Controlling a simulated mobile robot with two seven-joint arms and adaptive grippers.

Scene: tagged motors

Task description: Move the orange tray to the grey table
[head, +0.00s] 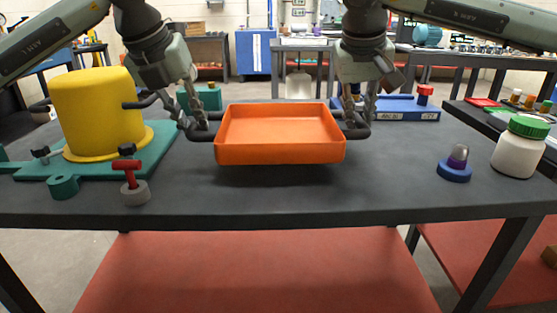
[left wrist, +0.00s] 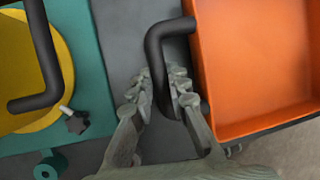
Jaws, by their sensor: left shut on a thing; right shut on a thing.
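The orange tray (head: 280,151) is empty and roughly level above the dark grey table (head: 290,205), with a shadow beneath it that suggests a small gap. It has a black handle at each side. My left gripper (head: 198,122) is shut on the left handle; the left wrist view shows its fingers on either side of that handle (left wrist: 160,60) beside the tray (left wrist: 255,75). My right gripper (head: 357,118) is shut on the right handle, its fingertips partly hidden.
A yellow pot (head: 97,110) on a green plate (head: 155,150) stands close on the left. A red-handled piece (head: 130,180), a blue-based knob (head: 455,168) and a white jar (head: 518,152) stand nearer the front. A blue plate (head: 405,112) lies behind right. The front middle is clear.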

